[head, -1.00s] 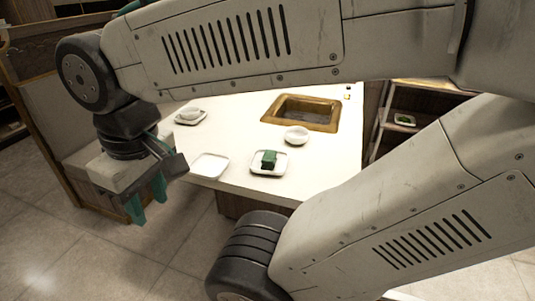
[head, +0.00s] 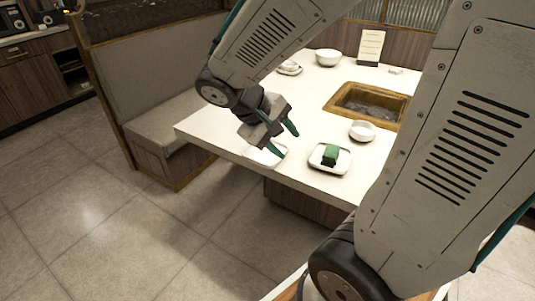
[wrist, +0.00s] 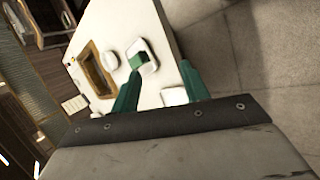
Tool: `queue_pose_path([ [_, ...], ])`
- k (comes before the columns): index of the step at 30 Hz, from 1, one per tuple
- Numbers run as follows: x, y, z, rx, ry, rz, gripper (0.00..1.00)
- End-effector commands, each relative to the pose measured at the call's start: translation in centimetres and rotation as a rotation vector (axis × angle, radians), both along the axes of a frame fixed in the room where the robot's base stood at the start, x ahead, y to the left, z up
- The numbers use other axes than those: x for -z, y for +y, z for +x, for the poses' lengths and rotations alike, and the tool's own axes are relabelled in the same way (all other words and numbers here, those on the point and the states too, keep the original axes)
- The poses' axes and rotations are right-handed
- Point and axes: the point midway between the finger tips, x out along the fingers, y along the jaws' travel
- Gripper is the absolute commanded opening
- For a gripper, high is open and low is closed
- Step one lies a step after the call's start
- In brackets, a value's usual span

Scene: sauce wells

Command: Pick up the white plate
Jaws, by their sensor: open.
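An empty white plate (head: 262,158) lies at the near edge of the white table, partly hidden behind my gripper in the head view. It also shows in the wrist view (wrist: 174,97), low between the fingers and partly cut off by the gripper body. My gripper (head: 287,139) is open and empty, with its green fingers tilted down over the table's edge close to this plate. Its fingers also show apart in the wrist view (wrist: 160,70). A second white plate (head: 315,163) holding a green block (head: 331,155) sits to the right of the empty plate.
A small white bowl (head: 362,132) stands behind the block's plate, near the brown-framed sunken well (head: 338,107). A larger bowl (head: 328,57), a small dish (head: 289,69) and a card (head: 370,47) stand farther back. A bench (head: 165,133) is on the left.

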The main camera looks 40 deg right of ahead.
Motion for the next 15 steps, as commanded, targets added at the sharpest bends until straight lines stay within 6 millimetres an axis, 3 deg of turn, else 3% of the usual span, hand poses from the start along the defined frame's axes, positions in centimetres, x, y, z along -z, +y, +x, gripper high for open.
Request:
queue_pose_path([
  [8,7.5,-2.5,7.7,-0.209,0.117,-0.289,0.45],
  [15,15.8,-2.4,12.9,-0.448,0.161,-0.429,0.45],
])
